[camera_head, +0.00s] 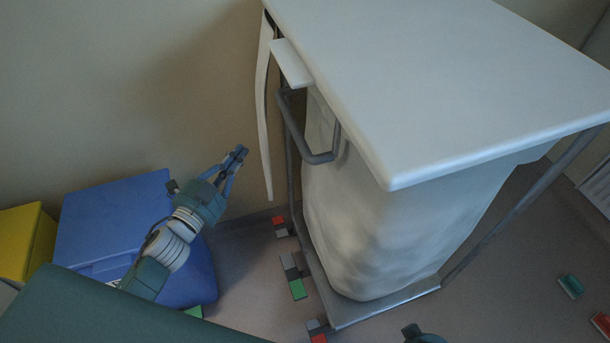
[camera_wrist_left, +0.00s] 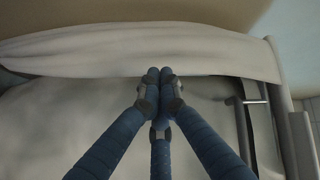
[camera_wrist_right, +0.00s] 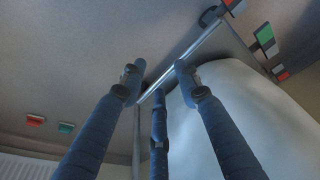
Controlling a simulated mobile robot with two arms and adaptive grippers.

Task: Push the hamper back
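The hamper is a pale bag (camera_head: 375,225) in a grey metal frame under a white lid (camera_head: 450,70). It stands upright right of centre in the head view. A grey handle bar (camera_head: 318,158) sticks out on its left side. My left gripper (camera_head: 238,155) is left of the handle, apart from it in that view. Its fingertips (camera_wrist_left: 160,75) meet in the left wrist view with nothing visible between them. My right gripper (camera_wrist_right: 157,70) has its fingers spread, with the frame's lower bar (camera_wrist_right: 185,60) and the bag (camera_wrist_right: 255,110) beyond. Only a bit shows at the head view's bottom edge.
A blue bin (camera_head: 115,220) and a yellow bin (camera_head: 22,240) stand by the wall at left. Coloured floor blocks (camera_head: 297,288) lie along the hamper's left side. Green (camera_head: 571,286) and red (camera_head: 602,323) pieces lie at right. Floor to the hamper's right is mostly clear.

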